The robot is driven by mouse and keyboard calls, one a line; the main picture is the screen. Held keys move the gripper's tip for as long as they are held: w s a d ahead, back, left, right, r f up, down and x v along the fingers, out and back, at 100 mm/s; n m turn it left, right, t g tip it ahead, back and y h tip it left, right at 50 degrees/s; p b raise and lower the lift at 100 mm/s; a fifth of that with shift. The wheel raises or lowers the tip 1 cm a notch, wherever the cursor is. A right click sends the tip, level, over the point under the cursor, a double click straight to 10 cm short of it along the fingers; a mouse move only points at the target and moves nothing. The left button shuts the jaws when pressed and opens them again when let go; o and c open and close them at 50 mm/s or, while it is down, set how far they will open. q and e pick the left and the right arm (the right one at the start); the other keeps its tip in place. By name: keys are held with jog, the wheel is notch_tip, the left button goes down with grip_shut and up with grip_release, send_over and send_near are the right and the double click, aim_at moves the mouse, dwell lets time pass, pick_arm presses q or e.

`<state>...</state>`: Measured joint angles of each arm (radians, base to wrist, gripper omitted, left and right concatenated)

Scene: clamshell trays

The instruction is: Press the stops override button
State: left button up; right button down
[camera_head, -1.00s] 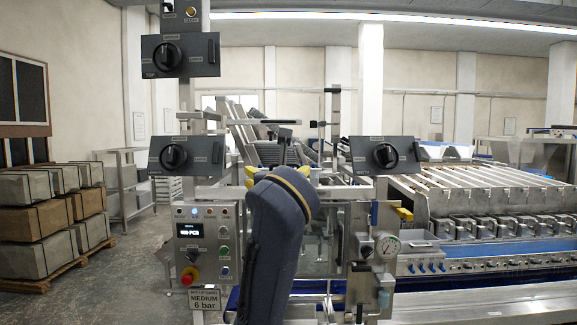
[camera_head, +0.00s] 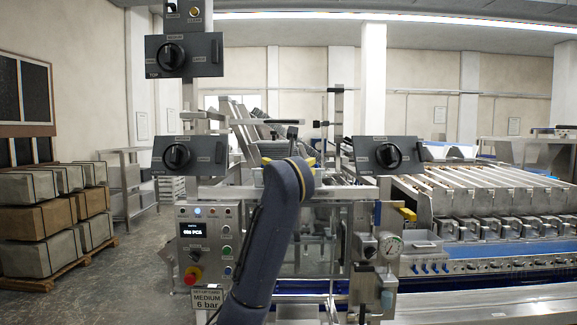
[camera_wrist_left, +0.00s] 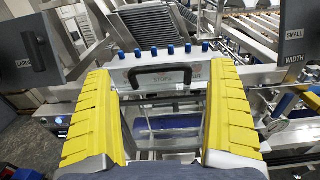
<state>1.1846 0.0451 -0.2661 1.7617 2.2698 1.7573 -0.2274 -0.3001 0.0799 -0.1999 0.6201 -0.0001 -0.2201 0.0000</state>
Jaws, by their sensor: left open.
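A metal control panel (camera_head: 209,250) stands left of centre in the head view, with small round buttons, a display and a red emergency knob (camera_head: 193,275). Its button labels are too small to read, so I cannot tell which is the stops override. My left gripper (camera_wrist_left: 162,78) is open and empty in the left wrist view, yellow fingers wide apart. Between and beyond the fingers is a metal plate with a black handle (camera_wrist_left: 163,72), faint lettering and a row of blue knobs (camera_wrist_left: 157,52). In the head view my own arm mostly hides this gripper. My right gripper is not in view.
Dark selector panels with rotary knobs stand at upper left (camera_head: 184,55), left (camera_head: 190,155) and right (camera_head: 388,155). A conveyor (camera_head: 490,252) runs right. Stacked boxes (camera_head: 45,235) stand far left.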

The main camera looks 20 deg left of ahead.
pick_arm(q)
jog(key=shift+x, duration=1.9)
jog(key=shift+c, duration=0.5)
